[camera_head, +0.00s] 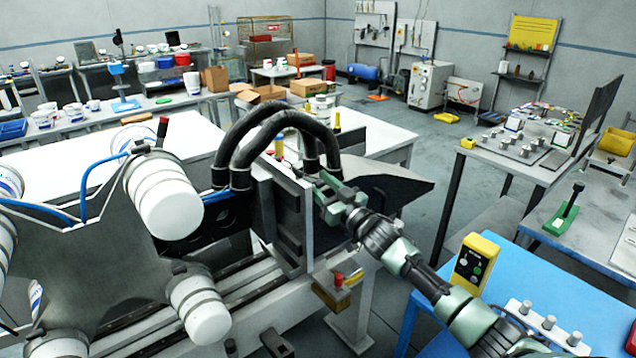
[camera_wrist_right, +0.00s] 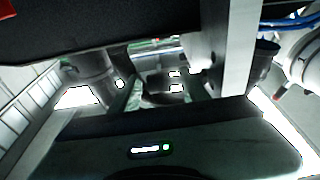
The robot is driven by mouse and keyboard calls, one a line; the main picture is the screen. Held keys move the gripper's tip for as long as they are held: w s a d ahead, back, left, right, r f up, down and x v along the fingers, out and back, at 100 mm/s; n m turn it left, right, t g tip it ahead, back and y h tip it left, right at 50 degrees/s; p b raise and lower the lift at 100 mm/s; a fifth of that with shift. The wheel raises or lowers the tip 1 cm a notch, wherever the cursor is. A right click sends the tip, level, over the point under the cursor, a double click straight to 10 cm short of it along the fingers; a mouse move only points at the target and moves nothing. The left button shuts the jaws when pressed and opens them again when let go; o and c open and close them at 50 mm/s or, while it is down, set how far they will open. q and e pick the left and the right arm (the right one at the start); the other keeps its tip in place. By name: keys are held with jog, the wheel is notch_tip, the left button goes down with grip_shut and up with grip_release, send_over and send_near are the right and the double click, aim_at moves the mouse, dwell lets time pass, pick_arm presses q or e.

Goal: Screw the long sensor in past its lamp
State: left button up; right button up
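My right gripper (camera_head: 328,196) is at the right side of an upright pale and dark plate (camera_head: 290,222) on the machine, beneath two thick black hoses (camera_head: 270,118). Its fingertips are partly hidden, and I cannot tell whether it holds anything. In the right wrist view, a dark body with a white strip and a small green light (camera_wrist_right: 166,147) fills the lower part. I cannot pick out the long sensor or its lamp with certainty. A small brass-coloured block with a red cap (camera_head: 338,283) sits low on the machine, below the gripper. My left gripper is not in view.
A star-shaped dark carrier with white rolls (camera_head: 165,197) stands at the left. A blue table (camera_head: 560,290) with a yellow control box (camera_head: 474,262) is at the lower right. A grey table with metal cylinders (camera_head: 515,148) stands behind it. Grey floor is free between the tables.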

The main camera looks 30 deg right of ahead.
aim_at(321, 186)
jog(key=shift+s+f, duration=0.15)
jog(key=shift+s, duration=0.2)
jog(key=s, duration=0.2)
jog(key=s+b, duration=0.1)
jog(key=s+f+b, duration=0.1)
jog(key=s, duration=0.1)
jog(key=shift+s+d+f, duration=0.1)
jog(key=shift+s+d, duration=0.15)
jog(key=shift+s, duration=0.7)
